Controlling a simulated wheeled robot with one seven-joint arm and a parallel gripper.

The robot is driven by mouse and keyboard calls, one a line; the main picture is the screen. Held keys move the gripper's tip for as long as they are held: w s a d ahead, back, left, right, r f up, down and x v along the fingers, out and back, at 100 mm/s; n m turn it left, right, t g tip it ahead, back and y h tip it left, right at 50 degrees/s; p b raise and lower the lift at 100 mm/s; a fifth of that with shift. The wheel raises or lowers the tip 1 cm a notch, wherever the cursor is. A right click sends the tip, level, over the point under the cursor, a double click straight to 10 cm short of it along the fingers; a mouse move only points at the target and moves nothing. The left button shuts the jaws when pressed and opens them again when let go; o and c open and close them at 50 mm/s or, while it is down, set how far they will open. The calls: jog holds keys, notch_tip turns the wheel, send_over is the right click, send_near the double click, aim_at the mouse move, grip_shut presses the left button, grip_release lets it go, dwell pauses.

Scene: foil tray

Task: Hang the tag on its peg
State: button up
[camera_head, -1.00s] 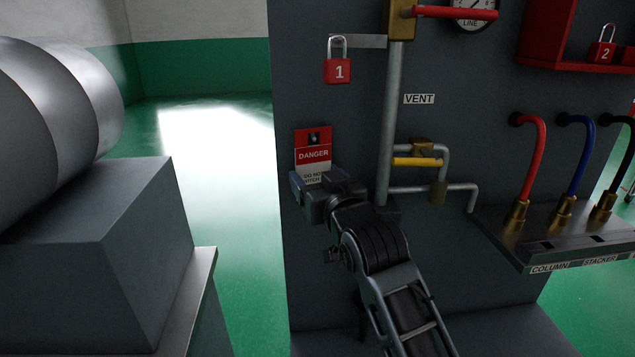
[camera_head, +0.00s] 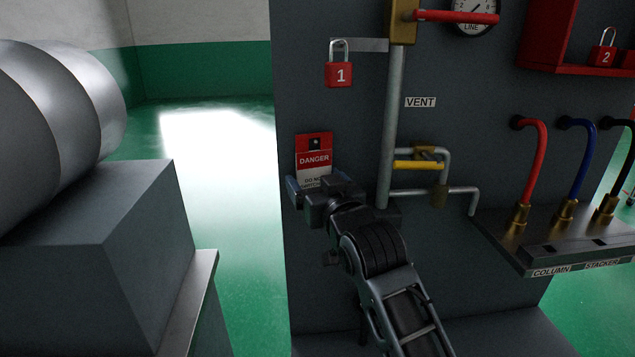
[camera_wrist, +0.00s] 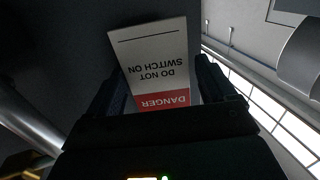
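The tag (camera_head: 314,157) is a red and white DANGER card. It stands upright and flat against the dark panel, left of the vertical pipe. A small dark spot shows in its top red part; I cannot tell clearly whether this is the peg in its hole. My gripper (camera_head: 317,186) is at the tag's lower end and hides part of its white half. In the wrist view the tag (camera_wrist: 157,65) appears upside down between my two spread fingers (camera_wrist: 163,88), which look open, one beside each side edge. The tag's top is hidden there.
A red padlock marked 1 (camera_head: 339,74) hangs from a bracket above the tag. The vertical pipe (camera_head: 391,130) and yellow-handled valve (camera_head: 417,165) are close on the right. A grey block (camera_head: 95,250) with a metal cylinder stands at left, with open floor between.

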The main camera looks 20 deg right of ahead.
jog(key=shift+o, duration=0.5)
jog(key=shift+d+h, duration=0.3)
jog(key=shift+d, duration=0.25)
jog(key=s+a+f+g, duration=0.1)
jog(key=s+f, duration=0.4)
jog(key=s, duration=0.5)
jog(key=s+f+y+b, duration=0.1)
jog(key=s+f, duration=0.4)
jog(key=s, duration=0.4)
jog(key=s+a+f+g, duration=0.1)
jog(key=s+f, duration=0.4)
jog(key=s, duration=0.5)
jog(key=s+r+g, duration=0.1)
jog(key=s+r, duration=0.1)
jog(key=s, duration=2.1)
jog(key=shift+s, duration=0.2)
